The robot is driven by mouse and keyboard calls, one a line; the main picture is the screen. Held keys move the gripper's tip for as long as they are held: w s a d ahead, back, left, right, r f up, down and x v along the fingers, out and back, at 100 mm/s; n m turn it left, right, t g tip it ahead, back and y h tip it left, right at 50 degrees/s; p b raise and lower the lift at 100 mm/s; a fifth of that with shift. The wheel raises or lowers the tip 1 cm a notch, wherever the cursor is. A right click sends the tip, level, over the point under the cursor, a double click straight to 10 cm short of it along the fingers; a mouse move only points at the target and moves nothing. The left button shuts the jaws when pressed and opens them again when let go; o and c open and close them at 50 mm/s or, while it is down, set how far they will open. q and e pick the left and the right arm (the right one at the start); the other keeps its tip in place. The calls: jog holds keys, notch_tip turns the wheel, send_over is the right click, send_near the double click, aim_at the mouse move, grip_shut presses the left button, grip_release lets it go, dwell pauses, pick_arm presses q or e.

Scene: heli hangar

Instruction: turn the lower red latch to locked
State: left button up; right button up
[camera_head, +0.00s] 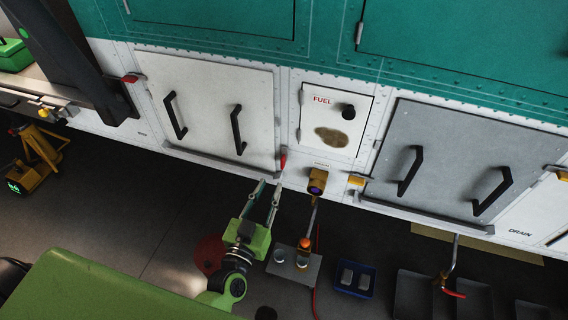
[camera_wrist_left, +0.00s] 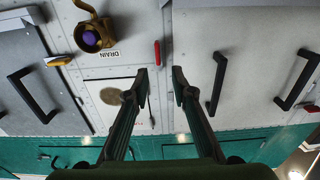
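The lower red latch (camera_head: 283,160) sits at the lower right corner of a white hatch panel (camera_head: 205,88) with two black handles. It looks nearly upright, in line with the panel's side edge. My left gripper (camera_head: 268,186) is open and empty just below it, fingers pointing up toward it. In the left wrist view the red latch (camera_wrist_left: 157,53) shows just beyond and between the open fingertips (camera_wrist_left: 160,78), apart from them. A second red latch (camera_head: 132,78) is at the panel's upper left and lies across. My right gripper is not in view.
Right of the latch are a brass drain fitting (camera_head: 317,181), a yellow latch (camera_head: 357,180) and a fuel door (camera_head: 331,120). A grey panel (camera_head: 460,155) is further right. A small stand (camera_head: 293,266), a blue tray (camera_head: 355,279) and dark bins (camera_head: 414,295) are below.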

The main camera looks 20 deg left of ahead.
aim_at(281, 164)
pick_arm(q)
jog(key=w, duration=0.6)
jog(key=w+p, duration=0.1)
jog(key=w, duration=0.2)
jog(key=shift+w+d, duration=0.2)
jog(key=shift+d, duration=0.2)
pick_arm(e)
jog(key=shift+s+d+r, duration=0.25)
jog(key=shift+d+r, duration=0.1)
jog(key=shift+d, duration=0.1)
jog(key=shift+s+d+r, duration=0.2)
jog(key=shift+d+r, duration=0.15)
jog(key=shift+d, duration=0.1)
pick_arm(q)
grip_shut()
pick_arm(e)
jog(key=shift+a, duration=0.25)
